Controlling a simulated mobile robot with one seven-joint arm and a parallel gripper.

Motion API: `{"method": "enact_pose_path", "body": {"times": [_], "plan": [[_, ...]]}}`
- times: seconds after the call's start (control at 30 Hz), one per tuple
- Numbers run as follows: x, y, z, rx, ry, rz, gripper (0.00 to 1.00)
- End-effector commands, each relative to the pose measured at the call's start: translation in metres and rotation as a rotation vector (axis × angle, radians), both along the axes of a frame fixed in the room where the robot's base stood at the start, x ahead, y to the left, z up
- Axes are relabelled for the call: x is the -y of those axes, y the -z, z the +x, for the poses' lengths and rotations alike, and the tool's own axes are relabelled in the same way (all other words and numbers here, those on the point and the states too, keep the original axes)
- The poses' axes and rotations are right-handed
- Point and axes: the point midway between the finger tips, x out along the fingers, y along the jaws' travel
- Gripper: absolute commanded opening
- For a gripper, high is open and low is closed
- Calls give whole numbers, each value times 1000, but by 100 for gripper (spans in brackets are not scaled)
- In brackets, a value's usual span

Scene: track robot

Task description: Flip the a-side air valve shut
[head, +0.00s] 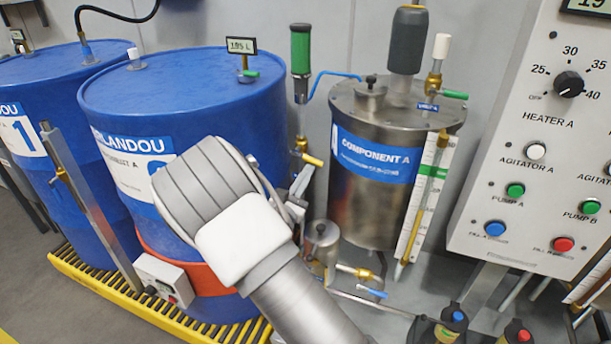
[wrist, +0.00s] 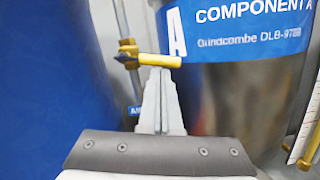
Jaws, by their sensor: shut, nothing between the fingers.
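A brass valve with a yellow lever (head: 312,159) sits on the thin vertical pipe between the blue drum and the steel Component A tank. In the wrist view the yellow lever (wrist: 158,61) points right, roughly horizontal, out from the brass body (wrist: 128,54). A small blue label, partly hidden, shows below it, so I take this as the a-side air valve. My gripper (wrist: 160,72) is shut and empty, its fingertips at the lever's underside; I cannot tell whether they touch. In the head view my gripper (head: 303,180) is just below the lever, partly hidden by my arm.
The blue drum (head: 205,95) is close on the left and the steel tank (head: 360,210) close on the right. Below are a small pot (head: 321,240) and a blue-handled valve (head: 371,292). A control panel (head: 545,130) stands at the right.

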Motion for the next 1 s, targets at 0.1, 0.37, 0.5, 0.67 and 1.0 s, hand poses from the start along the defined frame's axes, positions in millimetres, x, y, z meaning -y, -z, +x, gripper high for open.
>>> {"method": "enact_pose_path", "body": {"times": [0.1,0.37,0.5,0.67,1.0], "plan": [[1,-7,-1,-20,0,-47,0],[5,-15,-3,-80,-1,-196,0],[6,-15,-3,-99,-1,-243,0],[7,-13,-3,-106,-1,-258,0],[6,-11,-3,-105,0,-256,0]]}}
